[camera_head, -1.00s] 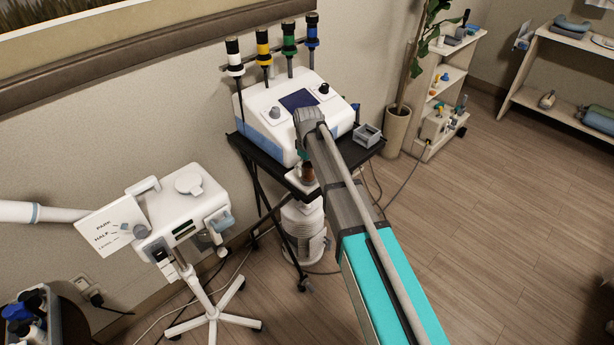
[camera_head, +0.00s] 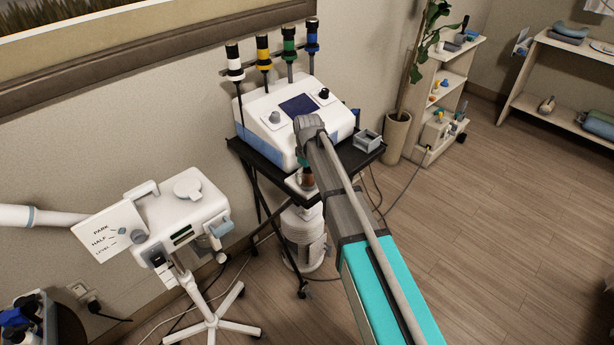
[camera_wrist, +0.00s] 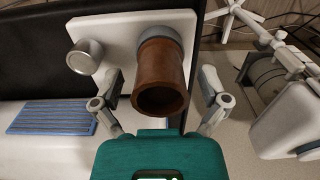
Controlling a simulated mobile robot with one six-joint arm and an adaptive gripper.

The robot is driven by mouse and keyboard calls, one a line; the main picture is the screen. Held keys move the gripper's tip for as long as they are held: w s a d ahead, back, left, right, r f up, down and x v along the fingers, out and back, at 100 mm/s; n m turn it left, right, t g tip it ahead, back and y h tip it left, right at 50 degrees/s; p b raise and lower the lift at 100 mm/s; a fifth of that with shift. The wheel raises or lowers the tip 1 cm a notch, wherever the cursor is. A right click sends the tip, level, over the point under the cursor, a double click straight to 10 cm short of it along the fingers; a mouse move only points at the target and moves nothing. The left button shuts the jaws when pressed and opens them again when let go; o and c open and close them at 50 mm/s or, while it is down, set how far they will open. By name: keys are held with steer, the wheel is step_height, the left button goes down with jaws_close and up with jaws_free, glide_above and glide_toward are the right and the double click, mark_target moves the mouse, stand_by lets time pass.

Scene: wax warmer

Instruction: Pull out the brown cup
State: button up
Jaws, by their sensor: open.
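The brown cup (camera_wrist: 162,78) fills the middle of the wrist view. Its open mouth faces the camera, and its far end sits at a grey round collar on a white plate (camera_wrist: 112,32). My gripper (camera_wrist: 161,84) is open, with one finger on each side of the cup and a visible gap to each. In the head view, the brown cup (camera_head: 307,176) shows small at the front of the black cart, partly hidden by my arm. My gripper is mostly hidden there behind my wrist.
A metal knob (camera_wrist: 85,57) stands left of the cup on the plate. The white machine (camera_head: 288,115) is on the black cart (camera_head: 262,160). A white wheeled stand (camera_head: 180,225) is left of it. The right floor is clear.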

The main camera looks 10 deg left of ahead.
mark_target(308, 170)
stand_by(0.5)
jaws_close()
stand_by(0.7)
steer(key=shift+r+p, duration=0.45)
stand_by(0.5)
steer(key=shift+r+p, duration=0.8)
steer(key=shift+p, duration=0.05)
steer(key=shift+r, duration=0.1)
steer(key=shift+r+p, duration=3.1)
steer(key=shift+p, duration=0.05)
